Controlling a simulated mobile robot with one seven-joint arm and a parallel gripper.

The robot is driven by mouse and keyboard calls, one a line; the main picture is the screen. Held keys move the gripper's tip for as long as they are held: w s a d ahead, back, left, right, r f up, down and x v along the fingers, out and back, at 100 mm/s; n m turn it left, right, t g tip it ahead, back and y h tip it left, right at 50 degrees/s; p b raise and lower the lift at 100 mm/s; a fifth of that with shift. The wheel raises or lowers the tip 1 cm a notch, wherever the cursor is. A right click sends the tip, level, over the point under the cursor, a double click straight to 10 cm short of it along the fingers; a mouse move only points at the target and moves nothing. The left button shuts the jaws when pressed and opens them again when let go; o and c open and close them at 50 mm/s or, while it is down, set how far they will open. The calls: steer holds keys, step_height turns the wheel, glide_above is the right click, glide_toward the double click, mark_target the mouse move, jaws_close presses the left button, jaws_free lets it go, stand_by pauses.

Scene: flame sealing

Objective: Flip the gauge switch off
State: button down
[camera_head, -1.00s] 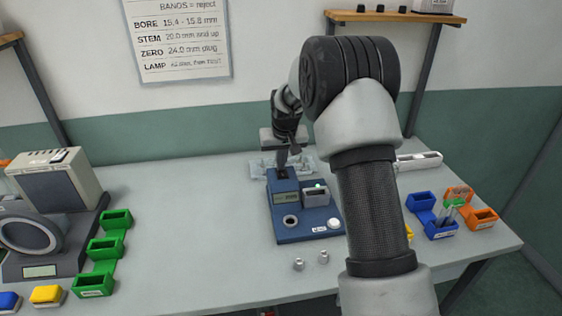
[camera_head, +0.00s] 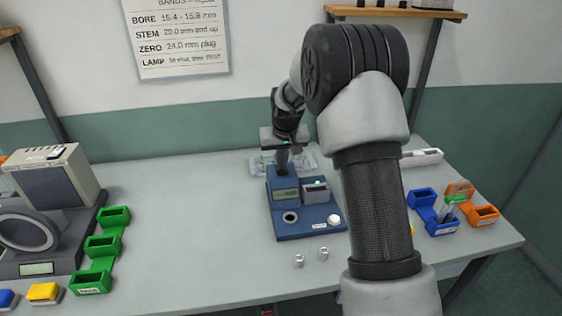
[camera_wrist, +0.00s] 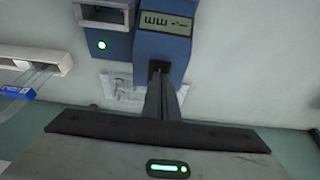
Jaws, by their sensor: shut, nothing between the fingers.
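The gauge is a blue block on a blue base (camera_head: 290,229) near the middle of the bench. Its small display (camera_head: 286,194) also shows in the wrist view (camera_wrist: 166,24), upside down, with dashes and lit. A green lamp (camera_wrist: 101,45) glows beside the display. My gripper (camera_head: 282,168) is shut and empty, pointing down at the back top of the gauge. In the wrist view its fingertips (camera_wrist: 160,75) are at a dark slot (camera_wrist: 155,66) on the gauge's top. The fingers largely hide the switch there, so its position cannot be told.
Two small metal pieces (camera_head: 299,261) stand in front of the gauge. Green bins (camera_head: 103,246) and a grey machine (camera_head: 60,180) are at left. Blue bins (camera_head: 440,223) and orange bins (camera_head: 484,215) are at right. A clear packet (camera_wrist: 118,88) lies behind the gauge.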

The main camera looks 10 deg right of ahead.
mark_target(282, 173)
steer(key=shift+s+f, duration=0.2)
steer(key=shift+f, duration=0.05)
step_height(282, 173, up, 5)
steer(key=p, duration=0.3)
steer(key=shift+s+r, duration=0.15)
steer(key=b+v, duration=0.1)
steer(key=v, duration=0.8)
steer(key=shift+w+r+p, duration=0.2)
steer(key=shift+w+p, duration=0.15)
steer(key=shift+w, duration=0.3)
